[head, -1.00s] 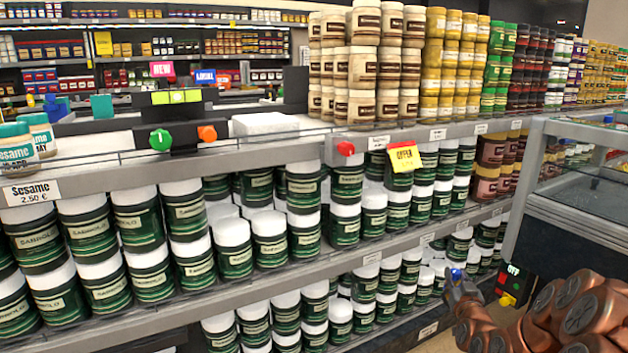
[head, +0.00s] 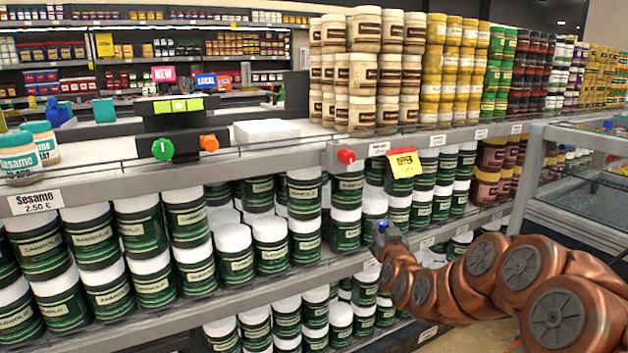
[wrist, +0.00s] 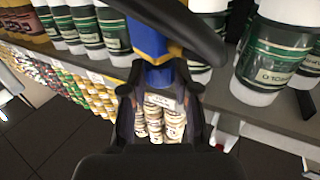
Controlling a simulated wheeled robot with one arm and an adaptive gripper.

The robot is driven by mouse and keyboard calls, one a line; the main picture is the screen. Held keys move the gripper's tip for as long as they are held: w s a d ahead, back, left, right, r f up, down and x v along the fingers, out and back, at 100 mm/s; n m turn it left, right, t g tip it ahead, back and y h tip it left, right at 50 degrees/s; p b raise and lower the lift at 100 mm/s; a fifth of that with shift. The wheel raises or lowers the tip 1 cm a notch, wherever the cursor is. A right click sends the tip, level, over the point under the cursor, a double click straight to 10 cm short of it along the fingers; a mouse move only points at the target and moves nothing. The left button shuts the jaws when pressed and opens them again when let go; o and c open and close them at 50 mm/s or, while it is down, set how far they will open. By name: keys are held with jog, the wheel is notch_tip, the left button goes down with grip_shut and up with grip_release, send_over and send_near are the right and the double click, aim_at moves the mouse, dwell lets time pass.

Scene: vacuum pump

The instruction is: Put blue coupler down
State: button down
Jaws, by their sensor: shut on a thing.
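The blue coupler (head: 381,226) shows as a small blue piece at the tip of my arm in the head view, in front of the shelf of green jars. In the wrist view the blue coupler (wrist: 148,42) is upright between the fingers, with a yellow part beside its lower end. My gripper (head: 386,238) is shut on it. In the wrist view both dark fingers of my gripper (wrist: 160,85) stand on either side of it. Its lower end is partly hidden by the fingers, and a dark curved bar crosses above it.
A black unit with green and orange knobs (head: 184,146) sits on the upper shelf. A red knob (head: 346,156) is on the shelf edge (head: 260,163). Rows of green jars (head: 270,243) fill the shelf below. A glass-topped counter (head: 580,190) stands right. A white block (head: 267,131) lies behind.

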notch_tip(320, 180, up, 33)
jog(key=p, duration=3.2)
